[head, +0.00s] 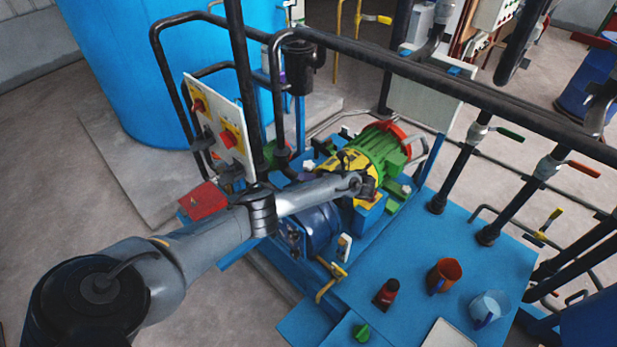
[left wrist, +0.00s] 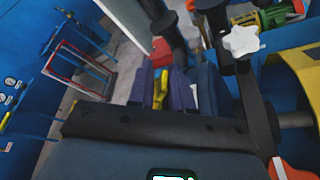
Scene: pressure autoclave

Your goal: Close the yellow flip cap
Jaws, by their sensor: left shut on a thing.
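My left arm reaches in from the left in the head view. Its gripper (head: 368,184) is at the yellow part of the green-and-yellow machine (head: 385,150). In the left wrist view, the two dark fingers of my left gripper (left wrist: 164,90) are shut on a narrow yellow piece, which looks like the yellow flip cap (left wrist: 160,88). Most of the cap is hidden by the fingers and wrist, and I cannot tell its angle. My right gripper is not in view.
Black pipes (head: 440,80) cross above the work area. A control panel (head: 218,128) stands left of the machine. A red mug (head: 443,275), a clear mug (head: 490,308) and a small dark red bottle (head: 386,292) stand on the blue bench (head: 440,225). A white star knob (left wrist: 240,41) is near the gripper.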

